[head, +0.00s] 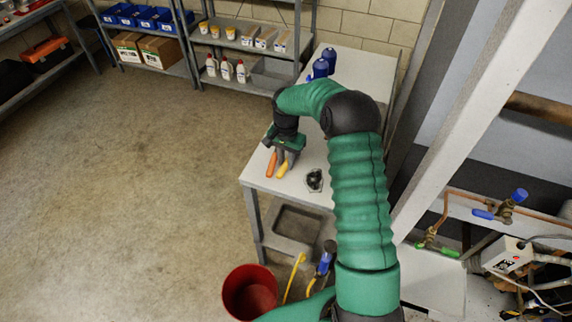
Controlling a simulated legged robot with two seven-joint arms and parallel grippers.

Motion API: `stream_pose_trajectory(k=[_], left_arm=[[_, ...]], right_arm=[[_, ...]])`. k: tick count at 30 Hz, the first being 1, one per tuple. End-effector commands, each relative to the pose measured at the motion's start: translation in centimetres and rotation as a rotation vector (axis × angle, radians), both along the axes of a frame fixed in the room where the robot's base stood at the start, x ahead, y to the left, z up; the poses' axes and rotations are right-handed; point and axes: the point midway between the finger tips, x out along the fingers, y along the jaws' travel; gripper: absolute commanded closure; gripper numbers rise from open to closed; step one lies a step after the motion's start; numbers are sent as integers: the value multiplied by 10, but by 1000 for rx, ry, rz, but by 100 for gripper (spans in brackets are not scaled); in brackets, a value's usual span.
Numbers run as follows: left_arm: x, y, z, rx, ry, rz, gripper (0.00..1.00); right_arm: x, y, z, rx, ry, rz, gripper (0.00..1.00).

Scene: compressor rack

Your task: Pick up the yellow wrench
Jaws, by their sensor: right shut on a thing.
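My right gripper (287,152) is over the left front part of the light grey table (263,182), pointing down. It is shut on the yellow wrench (283,169), whose yellow handle shows just below the fingers. An orange-handled tool (271,164) lies close beside it on the left. The jaws hide the upper parts of both tools, and I cannot tell whether the wrench is touching the table. My left gripper is not in view.
A small dark part (314,180) lies on the table right of the gripper. Blue bottles (321,68) stand at the back. A red bucket (249,291) is on the floor in front. Copper pipes with valves (510,203) are at the right. The floor at left is clear.

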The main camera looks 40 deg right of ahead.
Motion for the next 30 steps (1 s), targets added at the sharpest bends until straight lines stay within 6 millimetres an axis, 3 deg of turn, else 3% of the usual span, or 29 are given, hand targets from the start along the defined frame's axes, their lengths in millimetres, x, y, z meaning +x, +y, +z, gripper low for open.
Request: stream_pose_trajectory(k=[8, 16, 23, 30], left_arm=[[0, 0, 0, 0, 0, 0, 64], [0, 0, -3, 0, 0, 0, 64], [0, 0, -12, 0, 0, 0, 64], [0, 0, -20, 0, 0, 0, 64]], right_arm=[[0, 0, 3, -1, 0, 0, 100], [1, 0, 36, -3, -3, 0, 100], [-45, 24, 40, -2, 0, 0, 100], [-109, 57, 47, -3, -1, 0, 100]])
